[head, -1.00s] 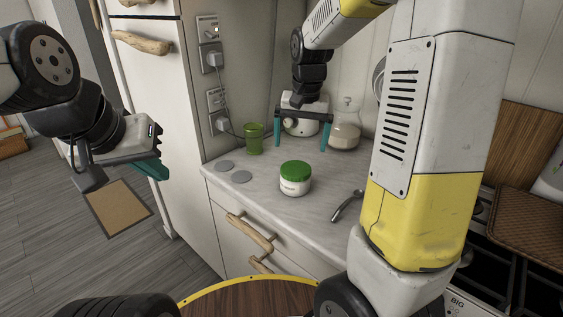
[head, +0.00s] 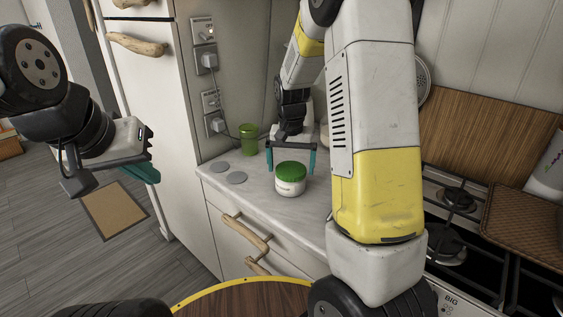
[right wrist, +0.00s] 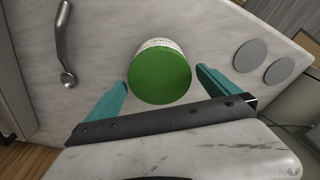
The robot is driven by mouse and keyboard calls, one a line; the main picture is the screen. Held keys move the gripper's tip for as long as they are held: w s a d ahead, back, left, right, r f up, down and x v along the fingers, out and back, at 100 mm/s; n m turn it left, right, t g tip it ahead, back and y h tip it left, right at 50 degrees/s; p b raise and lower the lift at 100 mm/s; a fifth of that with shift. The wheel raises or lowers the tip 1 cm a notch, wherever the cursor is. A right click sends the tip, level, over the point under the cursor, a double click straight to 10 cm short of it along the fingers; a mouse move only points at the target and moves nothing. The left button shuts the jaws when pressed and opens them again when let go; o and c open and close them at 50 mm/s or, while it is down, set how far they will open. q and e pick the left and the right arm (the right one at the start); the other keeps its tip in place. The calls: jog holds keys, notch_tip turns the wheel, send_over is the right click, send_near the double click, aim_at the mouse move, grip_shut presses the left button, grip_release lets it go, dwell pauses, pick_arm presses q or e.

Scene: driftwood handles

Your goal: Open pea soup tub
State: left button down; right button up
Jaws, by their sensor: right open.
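The pea soup tub is a white tub (head: 290,187) with a green lid (head: 291,171), upright on the counter. In the right wrist view its green lid (right wrist: 160,75) shows from above, between and just ahead of the fingertips. My right gripper (head: 291,164) is open, with a teal finger on each side of the tub in the head view. The fingers look apart from the tub, and nothing is held. My left gripper (head: 147,172) hangs over the floor at the left, away from the counter. Its finger gap cannot be made out.
A green cup (head: 248,139) stands at the back of the counter (head: 262,200), near two grey discs (head: 237,178). A metal handle-like utensil (right wrist: 65,50) lies on the counter. Wall plugs and a cord are behind; a stove (head: 455,215) is at the right.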

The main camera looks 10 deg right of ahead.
jog(key=c, duration=1.2)
jog(key=shift+r, duration=0.1)
